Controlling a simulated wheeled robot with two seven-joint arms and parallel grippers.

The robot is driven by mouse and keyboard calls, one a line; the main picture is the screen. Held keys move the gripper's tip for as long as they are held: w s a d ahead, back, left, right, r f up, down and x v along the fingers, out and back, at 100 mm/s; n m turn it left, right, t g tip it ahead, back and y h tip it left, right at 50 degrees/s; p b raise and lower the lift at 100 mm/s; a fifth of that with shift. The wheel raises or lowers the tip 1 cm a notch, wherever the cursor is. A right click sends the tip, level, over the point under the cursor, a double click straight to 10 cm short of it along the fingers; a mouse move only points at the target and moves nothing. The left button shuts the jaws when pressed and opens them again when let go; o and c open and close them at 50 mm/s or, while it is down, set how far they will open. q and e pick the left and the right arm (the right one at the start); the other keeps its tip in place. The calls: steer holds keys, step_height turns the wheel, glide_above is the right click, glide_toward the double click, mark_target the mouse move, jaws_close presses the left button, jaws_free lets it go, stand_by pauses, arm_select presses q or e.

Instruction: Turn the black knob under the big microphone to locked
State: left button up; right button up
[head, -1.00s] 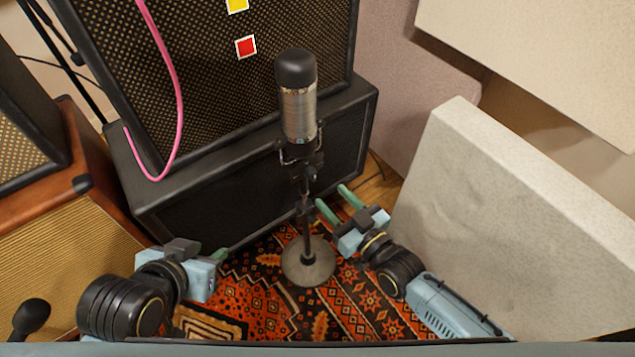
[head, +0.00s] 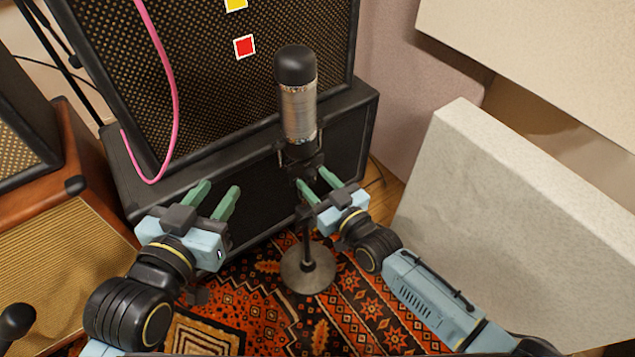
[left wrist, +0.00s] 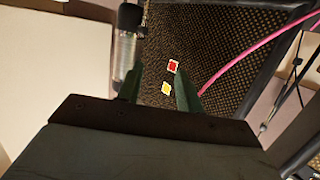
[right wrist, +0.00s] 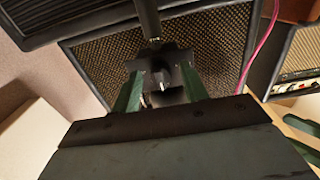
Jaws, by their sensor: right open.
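The big microphone (head: 298,112), a silver cylinder with a black top, stands upright on a thin stand with a round metal base (head: 308,270). In the right wrist view, a black knob (right wrist: 161,74) with a small white mark sits on a black clamp below the pole. My right gripper (head: 314,180) is open at the stand just under the microphone; its green fingers are on either side of the knob. I cannot tell whether they touch it. My left gripper (head: 222,187) is open and empty, left of the stand, in front of the lower speaker cabinet.
Stacked black speaker cabinets (head: 240,110) stand behind the microphone, with a pink cable (head: 170,90) hanging over them. A pale panel (head: 510,220) leans close beside my right arm. A brown amp (head: 70,240) stands at left. A patterned rug (head: 250,315) covers the floor.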

steer(key=c, duration=0.9)
steer(key=shift+c, duration=0.2)
